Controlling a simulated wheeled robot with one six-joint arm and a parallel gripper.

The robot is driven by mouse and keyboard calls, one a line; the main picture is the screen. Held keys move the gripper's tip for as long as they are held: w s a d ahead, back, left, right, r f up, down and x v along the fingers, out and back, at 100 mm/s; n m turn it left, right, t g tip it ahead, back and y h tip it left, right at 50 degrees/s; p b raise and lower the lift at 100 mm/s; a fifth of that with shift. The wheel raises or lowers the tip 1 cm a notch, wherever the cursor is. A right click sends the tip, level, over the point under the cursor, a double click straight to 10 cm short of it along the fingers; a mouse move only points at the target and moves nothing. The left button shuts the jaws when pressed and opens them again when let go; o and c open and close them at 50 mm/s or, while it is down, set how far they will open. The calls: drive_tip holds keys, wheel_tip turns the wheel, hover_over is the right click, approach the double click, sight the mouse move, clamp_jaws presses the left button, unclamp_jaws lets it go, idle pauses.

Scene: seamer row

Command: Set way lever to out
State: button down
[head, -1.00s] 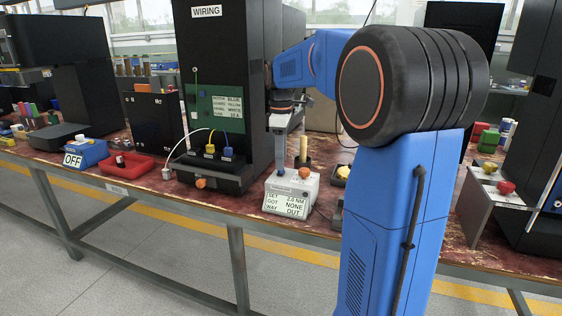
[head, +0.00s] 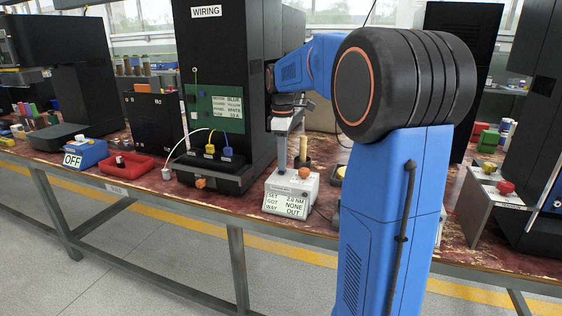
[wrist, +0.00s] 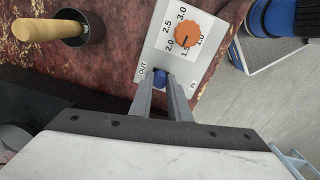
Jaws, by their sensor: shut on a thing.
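The tester (head: 292,188) is a pale box on the bench with an orange dial (head: 305,172) on top. Its front display reads set 2.0 NM, got NONE, way OUT. In the head view, my gripper (head: 282,168) is at the tester's back left; the lever is hidden there.
A wooden-handled tool stands in a dark cup (wrist: 92,27) beside the tester. The tall black WIRING station (head: 222,75) stands close on the left. A red tray (head: 130,164) and a blue OFF box (head: 87,153) lie farther left. The bench edge is just in front.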

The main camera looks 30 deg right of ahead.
drive_tip(key=shift+w+d, duration=0.35)
drive_tip(key=shift+d, duration=0.1)
drive_tip(key=c, duration=1.6)
unclamp_jaws()
drive_tip(key=shift+c, duration=0.2)
wheel_tip(320, 180, up, 17)
drive_tip(key=shift+r, duration=0.2)
